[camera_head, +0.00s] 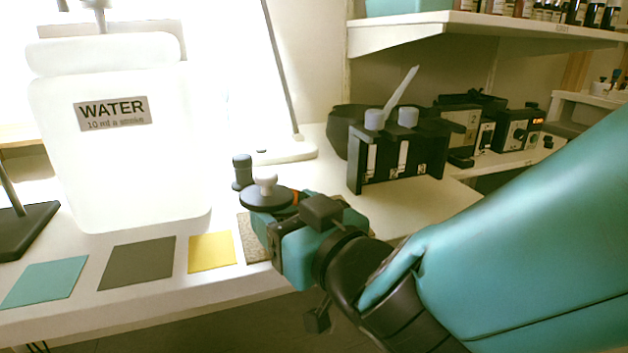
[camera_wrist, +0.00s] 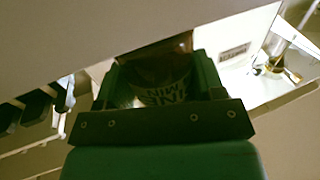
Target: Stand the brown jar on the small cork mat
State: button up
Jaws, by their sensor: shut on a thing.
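My gripper (camera_head: 298,214) is over the near right part of the bench, its fingers shut on the brown jar. In the wrist view the jar (camera_wrist: 165,72) sits between the two green fingers, with a pale label showing inverted lettering. In the head view only an orange-brown sliver (camera_head: 300,197) of it shows behind my gripper. The small cork mat (camera_head: 251,240) is speckled tan and lies right of the yellow mat, partly covered by my gripper. I cannot tell whether the jar's base touches the mat.
Yellow (camera_head: 211,252), dark grey (camera_head: 137,263) and teal (camera_head: 45,283) mats lie in a row to the left. A large white WATER container (camera_head: 120,165) stands behind them. A dark disc with a grey knob (camera_head: 266,197) is close beside my gripper. A black rack (camera_head: 400,155) stands behind right.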

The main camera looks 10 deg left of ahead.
jog(key=p+x, duration=0.1)
jog(key=x, duration=0.3)
jog(key=shift+f, duration=0.15)
jog(key=o, duration=1.6)
jog(key=shift+f+b, duration=0.1)
jog(key=shift+b, duration=0.25)
